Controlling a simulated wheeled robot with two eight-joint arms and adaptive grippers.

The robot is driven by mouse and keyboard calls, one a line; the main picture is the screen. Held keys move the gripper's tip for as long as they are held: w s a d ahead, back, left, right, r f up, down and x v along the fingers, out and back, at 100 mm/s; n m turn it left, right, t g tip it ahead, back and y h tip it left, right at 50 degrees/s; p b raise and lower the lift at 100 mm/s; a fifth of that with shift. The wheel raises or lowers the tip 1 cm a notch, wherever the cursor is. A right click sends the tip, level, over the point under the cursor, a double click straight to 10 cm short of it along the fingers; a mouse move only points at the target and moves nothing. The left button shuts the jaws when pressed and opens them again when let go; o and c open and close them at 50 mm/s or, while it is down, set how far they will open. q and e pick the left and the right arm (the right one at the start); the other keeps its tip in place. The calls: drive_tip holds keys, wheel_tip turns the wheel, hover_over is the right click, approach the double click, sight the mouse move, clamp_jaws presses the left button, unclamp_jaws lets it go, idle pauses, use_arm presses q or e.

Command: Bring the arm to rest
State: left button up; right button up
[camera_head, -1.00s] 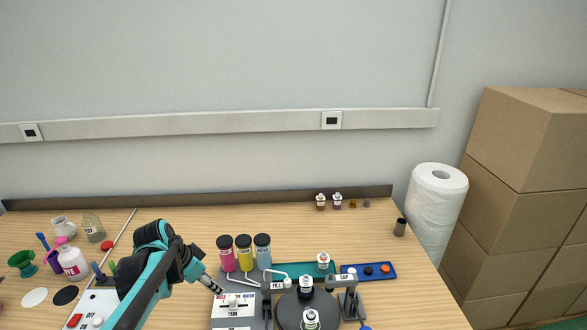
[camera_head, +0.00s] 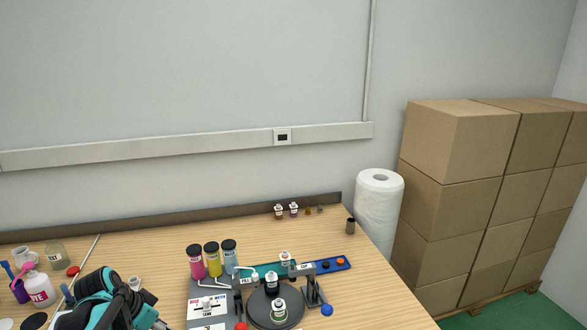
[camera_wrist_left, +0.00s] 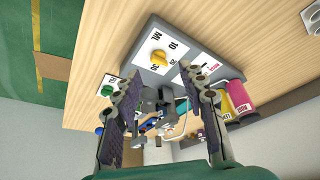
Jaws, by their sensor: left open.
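My left arm (camera_head: 105,303) shows at the bottom left of the head view, folded low over the table's front. Its fingertips are not visible there. In the left wrist view my left gripper (camera_wrist_left: 158,105) is open, with its two fingers spread apart and nothing between them. My right gripper is in neither view.
The machine's round turntable (camera_head: 262,318) carries small bottles. Pink (camera_head: 196,262), yellow (camera_head: 213,260) and blue (camera_head: 230,255) jars stand behind. The table's right front is clear.

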use_arm(q)
drive_tip(key=s+d+n+t+y+b, duration=0.1)
drive_tip(key=s+d+n, duration=0.5)
drive_tip(key=s+d, duration=0.7)
drive_tip(key=shift+s+d+f+t+y, duration=0.2)
drive_tip(key=shift+d+t+y, duration=0.35)
drive_tip(key=shift+t, duration=0.55)
drive_tip(key=shift+a, duration=0.1)
idle(1.7)
